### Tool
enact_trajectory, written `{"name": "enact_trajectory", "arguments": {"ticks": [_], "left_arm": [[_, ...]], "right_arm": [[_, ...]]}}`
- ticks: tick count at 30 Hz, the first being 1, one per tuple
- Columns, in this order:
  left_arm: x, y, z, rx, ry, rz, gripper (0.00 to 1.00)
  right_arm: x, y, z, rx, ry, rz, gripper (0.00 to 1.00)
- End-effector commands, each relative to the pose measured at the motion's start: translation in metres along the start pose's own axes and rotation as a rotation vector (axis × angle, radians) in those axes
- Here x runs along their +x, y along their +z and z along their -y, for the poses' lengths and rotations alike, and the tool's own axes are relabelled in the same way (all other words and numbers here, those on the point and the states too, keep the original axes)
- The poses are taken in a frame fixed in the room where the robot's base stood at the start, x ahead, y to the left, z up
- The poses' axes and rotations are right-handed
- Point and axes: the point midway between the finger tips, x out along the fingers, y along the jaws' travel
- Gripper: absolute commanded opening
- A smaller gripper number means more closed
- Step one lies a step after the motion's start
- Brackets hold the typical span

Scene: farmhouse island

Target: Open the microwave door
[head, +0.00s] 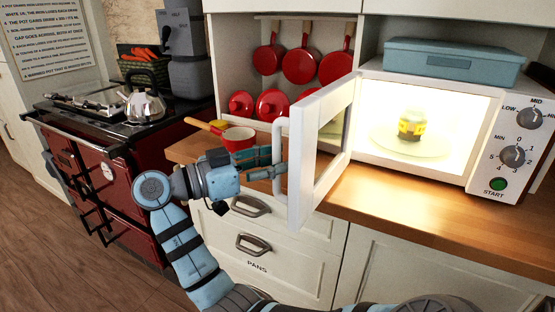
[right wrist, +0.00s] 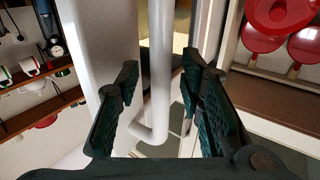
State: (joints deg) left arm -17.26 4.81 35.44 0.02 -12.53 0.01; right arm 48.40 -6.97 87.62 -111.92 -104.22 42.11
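The white microwave (head: 488,147) stands on the counter at the right in the head view. Its door (head: 335,172) is swung well out on its left side, and the lit inside shows. A yellow jar (head: 411,125) stands on the turntable plate (head: 382,139). The door's upright white handle (head: 279,160) also shows in the right wrist view (right wrist: 161,75). My right gripper (head: 274,164) is at the handle. In the right wrist view its fingers (right wrist: 160,88) are spread on either side of the handle, with gaps. My left gripper is not in view.
A red pan (head: 238,143) sits on the wooden counter (head: 400,200) behind my right gripper. Red lids and pans fill the shelf behind. A blue box (head: 452,62) lies on the microwave. A dark red stove (head: 110,185) with a kettle (head: 144,103) stands left.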

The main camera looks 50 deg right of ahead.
Motion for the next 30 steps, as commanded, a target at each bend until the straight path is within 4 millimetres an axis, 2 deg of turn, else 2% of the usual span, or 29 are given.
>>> {"name": "enact_trajectory", "arguments": {"ticks": [7, 11, 28, 30], "left_arm": [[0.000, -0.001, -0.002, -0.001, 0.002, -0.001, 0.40], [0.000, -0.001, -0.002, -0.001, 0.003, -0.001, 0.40], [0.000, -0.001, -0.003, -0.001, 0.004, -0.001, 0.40], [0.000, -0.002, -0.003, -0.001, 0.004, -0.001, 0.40]], "right_arm": [[-0.050, -0.001, 0.001, -0.003, -0.005, 0.000, 0.35], [-0.068, 0.000, 0.001, -0.001, -0.002, 0.000, 0.35], [-0.070, -0.001, 0.001, -0.018, -0.004, -0.003, 0.35], [-0.071, -0.007, 0.017, -0.085, -0.073, -0.033, 0.35]]}}
